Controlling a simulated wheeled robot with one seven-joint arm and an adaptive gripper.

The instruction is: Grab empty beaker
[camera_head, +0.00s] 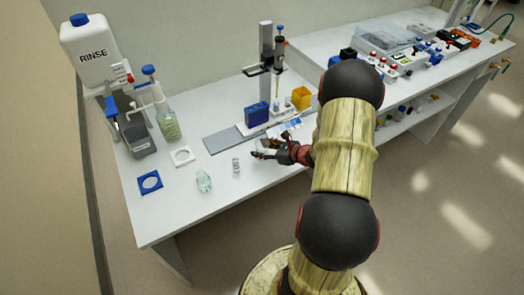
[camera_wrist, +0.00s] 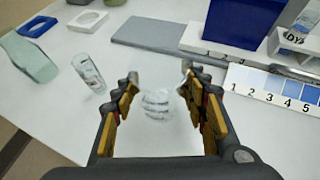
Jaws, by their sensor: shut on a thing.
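A clear glass beaker (camera_wrist: 158,103) with pale markings stands between the fingers of my gripper (camera_wrist: 158,90) in the wrist view. It looks empty, and the fingers are closed against its sides. In the head view my gripper (camera_head: 268,150) is low over the white bench, and the held beaker is mostly hidden there. I cannot tell whether its base touches the bench.
A small clear glass cylinder (camera_head: 236,166) and a greenish glass vessel (camera_head: 204,181) stand left of my gripper. A grey mat (camera_head: 222,140), a blue box (camera_head: 256,114) and a numbered strip (camera_wrist: 270,88) lie beyond. The front bench edge is close.

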